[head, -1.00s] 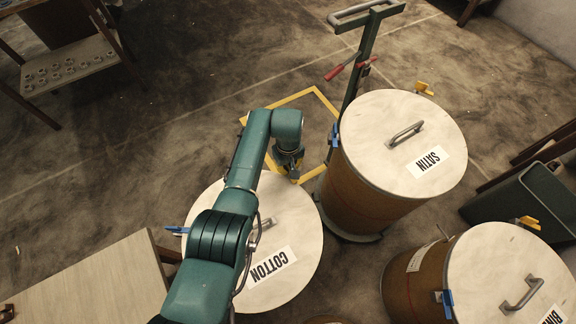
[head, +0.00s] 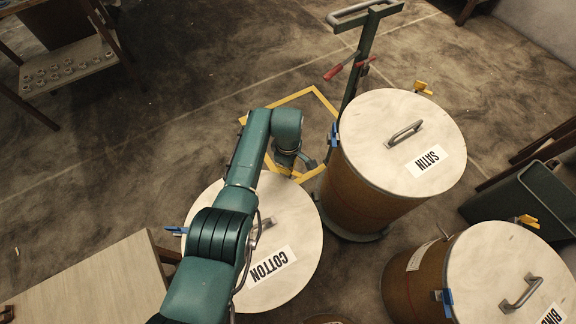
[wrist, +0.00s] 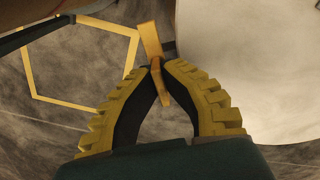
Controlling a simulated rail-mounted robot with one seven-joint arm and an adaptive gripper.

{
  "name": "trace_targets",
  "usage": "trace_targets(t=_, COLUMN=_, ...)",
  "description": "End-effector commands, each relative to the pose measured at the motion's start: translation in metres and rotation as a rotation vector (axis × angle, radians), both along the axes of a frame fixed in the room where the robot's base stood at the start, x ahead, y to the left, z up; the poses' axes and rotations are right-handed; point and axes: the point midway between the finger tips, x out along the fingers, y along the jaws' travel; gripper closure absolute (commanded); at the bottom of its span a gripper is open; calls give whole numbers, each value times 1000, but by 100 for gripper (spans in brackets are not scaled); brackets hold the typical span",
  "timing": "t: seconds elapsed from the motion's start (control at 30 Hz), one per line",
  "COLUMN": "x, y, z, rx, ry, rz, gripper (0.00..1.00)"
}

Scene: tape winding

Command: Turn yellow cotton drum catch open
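The cotton drum shows its pale round lid (head: 298,230) with a COTTON label in the head view, partly hidden by my arm. The lid (wrist: 250,60) fills the right of the wrist view. The yellow catch (wrist: 150,40) stands by the lid's rim in the wrist view; in the head view I cannot make it out behind my wrist. My gripper (wrist: 160,68) has its ribbed yellow fingers drawn together at the tips, with the catch between them. In the head view my gripper (head: 288,165) is at the drum's far edge. A blue catch (head: 177,230) sits at the drum's left.
The satin drum (head: 365,180) stands close on the right, with a blue catch (head: 334,134) facing the cotton drum. A green trolley post (head: 357,75) rises behind it. A third drum (head: 410,280) is at lower right.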

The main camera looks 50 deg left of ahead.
Motion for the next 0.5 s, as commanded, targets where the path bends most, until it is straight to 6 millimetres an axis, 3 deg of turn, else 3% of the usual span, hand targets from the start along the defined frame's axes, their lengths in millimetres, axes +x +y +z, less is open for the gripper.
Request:
trace_targets(t=0.43, x=-1, y=-1, z=-3, rx=-1, ry=4, rz=10, gripper=100)
trace_targets(t=0.5, x=-1, y=-1, z=-3, rx=-1, ry=4, rz=9, gripper=80)
